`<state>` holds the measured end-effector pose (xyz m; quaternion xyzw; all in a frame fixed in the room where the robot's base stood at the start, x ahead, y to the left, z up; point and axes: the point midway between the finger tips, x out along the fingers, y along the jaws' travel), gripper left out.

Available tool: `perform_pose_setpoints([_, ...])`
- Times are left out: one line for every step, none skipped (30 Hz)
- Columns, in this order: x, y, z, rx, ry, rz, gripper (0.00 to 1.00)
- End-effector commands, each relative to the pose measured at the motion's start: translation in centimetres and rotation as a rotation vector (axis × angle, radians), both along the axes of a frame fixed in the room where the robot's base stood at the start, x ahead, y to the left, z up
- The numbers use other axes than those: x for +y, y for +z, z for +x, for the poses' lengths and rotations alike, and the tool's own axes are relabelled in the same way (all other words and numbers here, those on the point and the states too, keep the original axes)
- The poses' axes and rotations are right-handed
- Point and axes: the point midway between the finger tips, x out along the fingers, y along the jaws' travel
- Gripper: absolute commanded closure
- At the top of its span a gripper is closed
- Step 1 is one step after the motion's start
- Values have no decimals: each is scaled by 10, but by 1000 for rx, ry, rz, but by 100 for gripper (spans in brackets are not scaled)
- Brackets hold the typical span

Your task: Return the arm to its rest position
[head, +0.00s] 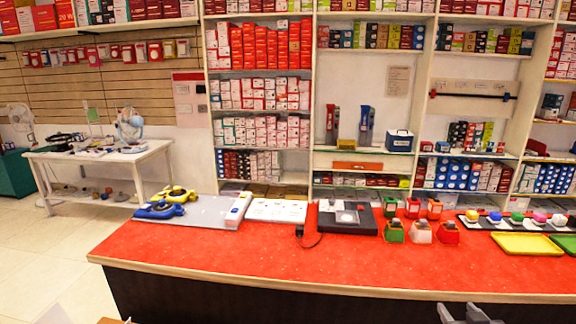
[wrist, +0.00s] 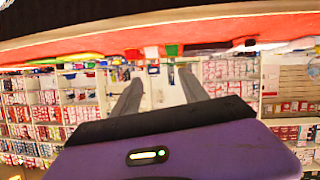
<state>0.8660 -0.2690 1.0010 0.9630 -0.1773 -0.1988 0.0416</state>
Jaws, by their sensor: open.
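My gripper (head: 467,312) shows at the bottom edge of the head view, in front of the counter's near edge. Its two grey fingers stand apart with nothing between them. In the wrist view, which looks upside down, the gripper (wrist: 155,75) is open and empty, with the shelves behind its fingers. Most of my arm is out of the head view.
The red counter (head: 270,258) lies just beyond my gripper. On it are a black device (head: 347,219), small coloured boxes (head: 420,232), a yellow tray (head: 526,245) and yellow and blue tools (head: 160,209). Stocked shelves stand behind. Floor at left (head: 40,255) is clear.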

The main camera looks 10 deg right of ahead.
Motion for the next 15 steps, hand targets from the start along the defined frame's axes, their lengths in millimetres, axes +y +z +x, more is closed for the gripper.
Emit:
perform_pose_setpoints([15, -6, -15, -33, 3, -9, 48])
perform_pose_setpoints([22, -7, -22, -56, 4, -15, 48])
perform_pose_setpoints([32, -6, -32, -89, 7, -21, 48])
perform_pose_setpoints([40, -6, -41, -111, 11, -27, 48])
perform_pose_setpoints([48, -7, -49, -132, 14, -29, 48])
perform_pose_setpoints([59, -6, -61, -161, 21, -34, 48])
perform_pose_setpoints([67, -5, -69, -180, 27, -34, 48])
perform_pose_setpoints([75, -5, -78, -198, 33, -36, 48])
perform_pose_setpoints([86, -4, -91, -221, 43, -37, 48])
perform_pose_setpoints([94, -3, -100, -239, 51, -36, 48])
perform_pose_setpoints([103, -2, -110, -255, 59, -37, 48])
perform_pose_setpoints([113, 0, -123, -274, 70, -34, 48])
perform_pose_setpoints([121, 2, -133, -289, 79, -33, 48])
perform_pose_setpoints([129, 3, -143, -302, 88, -31, 48])
perform_pose_setpoints([139, 6, -156, -319, 101, -26, 48])
